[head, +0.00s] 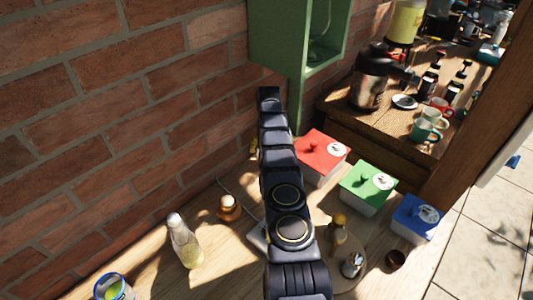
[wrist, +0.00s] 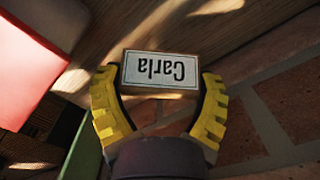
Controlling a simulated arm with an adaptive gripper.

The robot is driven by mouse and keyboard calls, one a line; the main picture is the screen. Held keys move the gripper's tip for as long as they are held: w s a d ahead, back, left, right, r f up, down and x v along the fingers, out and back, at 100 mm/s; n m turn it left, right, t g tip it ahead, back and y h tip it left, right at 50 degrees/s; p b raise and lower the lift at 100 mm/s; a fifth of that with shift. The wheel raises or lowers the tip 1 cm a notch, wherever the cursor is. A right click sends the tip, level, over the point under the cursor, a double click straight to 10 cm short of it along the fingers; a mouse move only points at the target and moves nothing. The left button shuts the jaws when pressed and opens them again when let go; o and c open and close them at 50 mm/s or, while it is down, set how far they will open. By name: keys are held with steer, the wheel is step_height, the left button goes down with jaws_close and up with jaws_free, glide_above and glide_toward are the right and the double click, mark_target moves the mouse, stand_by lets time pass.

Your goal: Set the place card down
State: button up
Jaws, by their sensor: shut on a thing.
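The place card (wrist: 160,71) is a small white block with a dark border and the name "Carla", upside down in the wrist view. My gripper (wrist: 160,80) is shut on it, with one yellow finger at each end of the card. The wooden table (wrist: 190,28) shows beyond the card; I cannot tell whether the card touches it. In the head view my arm hides the card and most of the gripper; only a bit of yellow shows by the wall.
A red-lidded box (head: 322,153) stands close right of my arm, also in the wrist view (wrist: 35,55). Green-lidded (head: 367,185) and blue-lidded (head: 415,216) boxes follow. A brick wall (head: 130,100) and green cabinet (head: 275,45) bound the space. A bottle (head: 185,243) stands left.

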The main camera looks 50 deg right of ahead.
steer(key=shift+f, duration=1.75)
steer(key=shift+f, duration=0.1)
steer(key=o, duration=1)
steer(key=shift+o, duration=0.2)
steer(key=shift+r, duration=2.85)
